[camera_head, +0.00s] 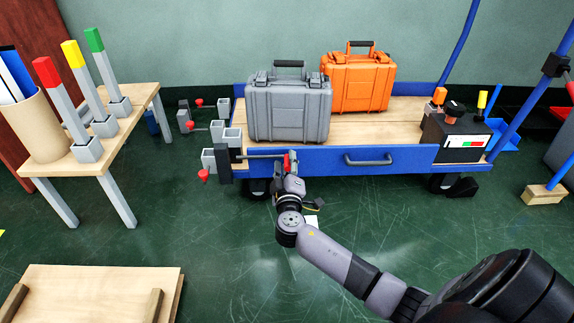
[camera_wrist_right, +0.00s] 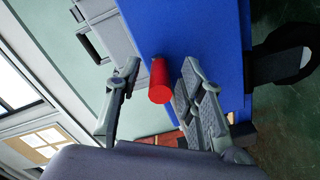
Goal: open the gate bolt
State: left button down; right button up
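The gate bolt (camera_head: 258,157) is a grey rod across the left end of the cart's blue gate (camera_head: 325,155). Its red handle (camera_head: 287,163) sticks out towards me and is partly hidden by my right gripper (camera_head: 291,174). In the right wrist view the red handle (camera_wrist_right: 160,82) stands between the two open fingers of my right gripper (camera_wrist_right: 157,78). It lies close to the right finger, with a clear gap to the left finger. Whether the right finger touches it I cannot tell. My left gripper is not in view.
A grey case (camera_head: 288,110) and an orange case (camera_head: 357,82) stand on the cart. A grey gate handle (camera_head: 368,160) is right of the bolt. A black control box (camera_head: 455,137) sits at the cart's right end. A wooden table (camera_head: 125,112) stands left.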

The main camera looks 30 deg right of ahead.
jog(key=shift+c, duration=0.5)
grip_shut()
